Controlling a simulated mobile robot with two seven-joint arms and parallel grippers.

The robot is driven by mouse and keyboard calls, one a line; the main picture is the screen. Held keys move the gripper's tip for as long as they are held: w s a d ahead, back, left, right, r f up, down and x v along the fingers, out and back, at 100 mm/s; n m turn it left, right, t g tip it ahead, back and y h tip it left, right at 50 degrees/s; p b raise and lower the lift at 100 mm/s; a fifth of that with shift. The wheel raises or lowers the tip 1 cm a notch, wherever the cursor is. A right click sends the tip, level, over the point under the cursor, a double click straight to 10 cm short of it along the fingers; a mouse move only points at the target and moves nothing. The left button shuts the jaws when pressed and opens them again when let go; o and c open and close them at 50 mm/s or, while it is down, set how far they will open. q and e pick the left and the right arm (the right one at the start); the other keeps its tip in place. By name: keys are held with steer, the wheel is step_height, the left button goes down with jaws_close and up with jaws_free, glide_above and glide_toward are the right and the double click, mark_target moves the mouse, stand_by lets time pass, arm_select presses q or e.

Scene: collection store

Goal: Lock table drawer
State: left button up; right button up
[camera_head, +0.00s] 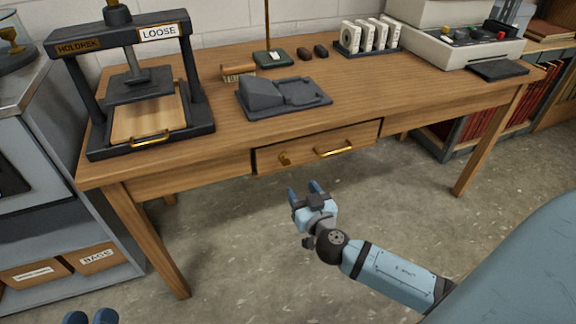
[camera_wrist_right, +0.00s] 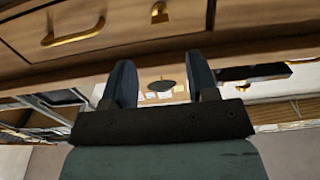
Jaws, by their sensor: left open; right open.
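The wooden table (camera_head: 215,118) has a drawer (camera_head: 309,154) in its front. The drawer has a brass handle (camera_head: 337,150) and, left of it, a brass lock piece (camera_head: 285,159). My right gripper (camera_head: 304,189) is open and empty, in front of and below the drawer, apart from it. In the right wrist view the open fingers (camera_wrist_right: 163,85) point toward the drawer front, with the handle (camera_wrist_right: 73,32) at upper left and the lock piece (camera_wrist_right: 159,12) at the top. My left gripper (camera_head: 90,318) shows only its fingertips at the bottom left edge, apart and empty.
A press (camera_head: 148,90) marked LOOSE stands on the table's left. A dark grey holder (camera_head: 283,97) sits above the drawer, and a white machine (camera_head: 455,45) is at the right. A grey shelf unit (camera_head: 40,180) stands left. Floor before the drawer is clear.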

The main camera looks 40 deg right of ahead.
mark_target(286, 162)
steer(key=b+x, duration=0.1)
steer(key=x, duration=1)
steer(key=shift+w, duration=0.3)
arm_select(q)
steer(key=shift+d+f+g, duration=0.1)
steer(key=shift+f+g, duration=0.2)
steer(key=shift+f, duration=0.5)
arm_select(e)
steer(key=c, duration=0.9)
